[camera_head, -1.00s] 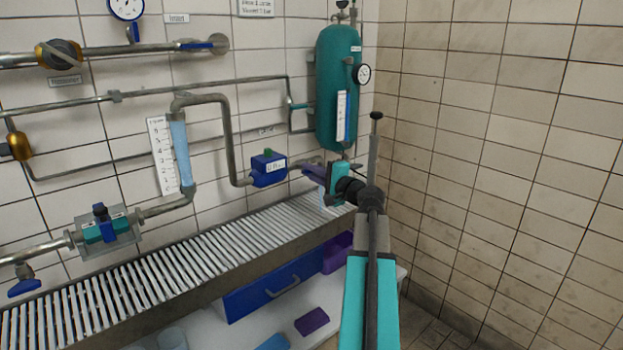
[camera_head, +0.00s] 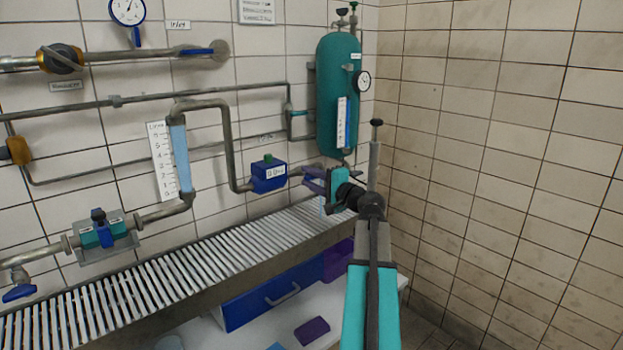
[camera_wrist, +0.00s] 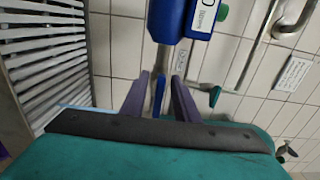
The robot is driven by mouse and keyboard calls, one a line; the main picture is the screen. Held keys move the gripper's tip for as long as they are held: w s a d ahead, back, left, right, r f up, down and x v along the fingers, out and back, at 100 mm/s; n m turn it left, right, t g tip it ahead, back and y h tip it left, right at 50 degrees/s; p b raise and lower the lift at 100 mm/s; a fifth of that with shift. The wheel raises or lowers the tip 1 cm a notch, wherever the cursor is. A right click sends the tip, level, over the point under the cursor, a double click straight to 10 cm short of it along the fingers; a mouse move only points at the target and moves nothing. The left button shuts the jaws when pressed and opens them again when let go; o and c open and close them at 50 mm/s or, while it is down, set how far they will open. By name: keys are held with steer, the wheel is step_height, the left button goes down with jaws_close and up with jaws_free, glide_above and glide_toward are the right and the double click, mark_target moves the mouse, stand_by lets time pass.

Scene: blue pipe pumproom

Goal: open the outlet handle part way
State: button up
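My gripper (camera_head: 315,181) is at the pipe right of the blue flow meter, below the green tank. In the wrist view its two purple fingers (camera_wrist: 163,98) are apart. A narrow blue lever (camera_wrist: 158,94), which looks like a valve handle on the grey pipe, shows between them, nearer the left finger. I cannot tell whether either finger touches it, nor read a label naming it as the outlet handle. In the head view my gripper hides that lever.
The blue flow meter (camera_head: 268,174) sits close left of my gripper, and the green tank (camera_head: 338,92) stands above. A slatted grate (camera_head: 190,262) runs below. Other blue levers are on the upper pipe (camera_head: 196,51) and at far left (camera_head: 19,293). The right wall is bare.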

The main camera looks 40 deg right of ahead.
steer(key=shift+s, duration=0.1)
steer(key=s+a, duration=0.1)
steer(key=s, duration=1.2)
steer(key=shift+s+p, duration=0.3)
steer(key=shift+p, duration=0.05)
stand_by(0.3)
